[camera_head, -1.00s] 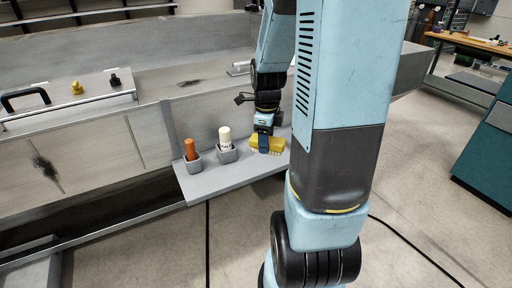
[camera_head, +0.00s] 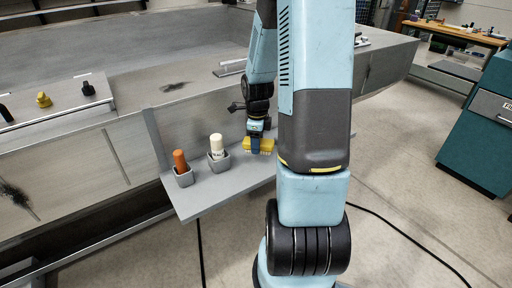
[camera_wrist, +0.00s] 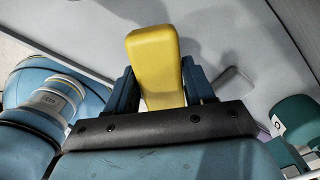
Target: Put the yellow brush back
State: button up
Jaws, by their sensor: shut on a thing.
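The yellow brush (camera_head: 262,144) is at the right part of the grey shelf (camera_head: 212,198), with pale bristles pointing down. My gripper (camera_head: 255,147) is shut on it from above. In the wrist view, the yellow brush (camera_wrist: 155,62) stands between the two dark blue fingers of my gripper (camera_wrist: 162,90). I cannot tell whether the bristles touch the shelf. The right end of the brush is close to my arm in the head view.
An orange-brown marker (camera_head: 180,160) and a white marker (camera_head: 216,146) stand in grey holders left of the brush. A yellow knob (camera_head: 43,99) and a black knob (camera_head: 88,88) sit on the grey structure. A teal cabinet (camera_head: 480,125) stands at right on open floor.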

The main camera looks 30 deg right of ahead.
jog(key=shift+w+d+f, duration=0.15)
jog(key=shift+w+f, duration=0.1)
jog(key=shift+f, duration=0.2)
jog(key=shift+w+d+f, duration=0.15)
jog(key=shift+w+f, duration=0.1)
jog(key=shift+f, duration=1.5)
jog(key=o, duration=1)
